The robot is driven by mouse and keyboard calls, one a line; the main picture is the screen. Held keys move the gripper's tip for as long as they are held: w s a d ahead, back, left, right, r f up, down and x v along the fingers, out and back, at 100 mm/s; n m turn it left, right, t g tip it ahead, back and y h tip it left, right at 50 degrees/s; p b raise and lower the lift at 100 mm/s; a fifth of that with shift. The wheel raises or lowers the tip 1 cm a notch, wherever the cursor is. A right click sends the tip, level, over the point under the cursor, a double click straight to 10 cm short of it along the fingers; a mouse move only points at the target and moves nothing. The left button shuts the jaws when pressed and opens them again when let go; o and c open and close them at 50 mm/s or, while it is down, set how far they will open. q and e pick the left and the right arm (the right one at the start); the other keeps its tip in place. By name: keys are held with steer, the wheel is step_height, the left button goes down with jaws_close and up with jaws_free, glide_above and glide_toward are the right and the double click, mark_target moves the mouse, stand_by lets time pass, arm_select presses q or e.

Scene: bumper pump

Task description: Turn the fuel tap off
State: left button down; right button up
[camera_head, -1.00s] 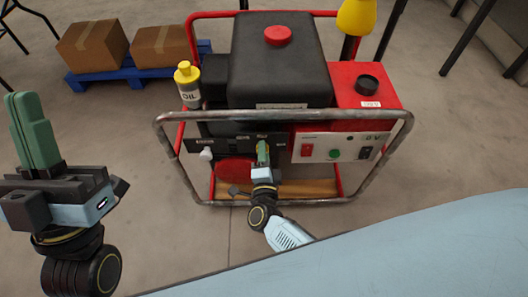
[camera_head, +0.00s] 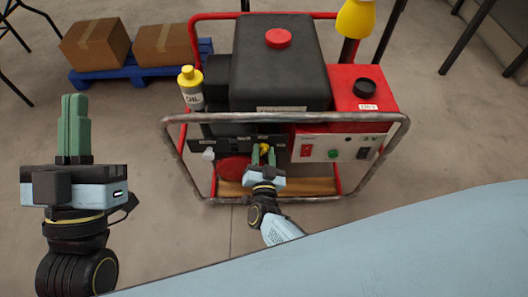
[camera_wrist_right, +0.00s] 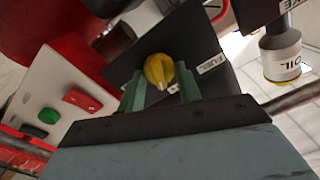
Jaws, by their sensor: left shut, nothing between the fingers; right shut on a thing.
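The fuel tap (camera_wrist_right: 159,68) is a yellow knob on a dark panel, beside a white label reading FUEL (camera_wrist_right: 211,63). Its pale-tipped ridge points toward the bottom of the right wrist view. In the head view the tap (camera_head: 264,148) shows small on the front of the generator (camera_head: 280,75). My right gripper (camera_wrist_right: 160,80) is shut on the tap, one green finger on each side of it; in the head view this gripper (camera_head: 264,154) reaches in from below. My left gripper (camera_head: 74,98) is shut and empty, fingers pointing up, well left of the generator.
A grey tube frame (camera_head: 290,117) surrounds the generator's front. An oil bottle (camera_head: 190,90) stands at its left. A red switch (camera_head: 306,150) and green button (camera_head: 333,154) sit right of the tap. Boxes on a blue pallet (camera_head: 135,75) lie back left. Floor between left gripper and generator is clear.

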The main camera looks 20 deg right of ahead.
arm_select(q)
steer(key=shift+w+f+g, duration=0.25)
steer(key=shift+f+g, duration=0.05)
steer(key=shift+g, duration=0.2)
arm_select(e)
steer(key=n, duration=0.4)
steer(key=shift+a+n, duration=0.15)
steer(key=shift+n, duration=0.15)
steer(key=o, duration=0.9)
steer(key=shift+o, duration=0.2)
steer(key=shift+s+p, duration=0.2)
steer(key=shift+p, duration=0.1)
arm_select(q)
step_height(320, 180, down, 8)
steer(key=w+g+y+p, duration=0.1)
steer(key=g+y+p, duration=0.1)
steer(key=g, duration=0.3)
steer(key=shift+w+a, duration=0.35)
steer(key=shift+w, duration=0.05)
arm_select(e)
steer(key=v, duration=0.7)
arm_select(q)
steer(key=shift+r, duration=0.15)
arm_select(e)
steer(key=shift+s, duration=0.1)
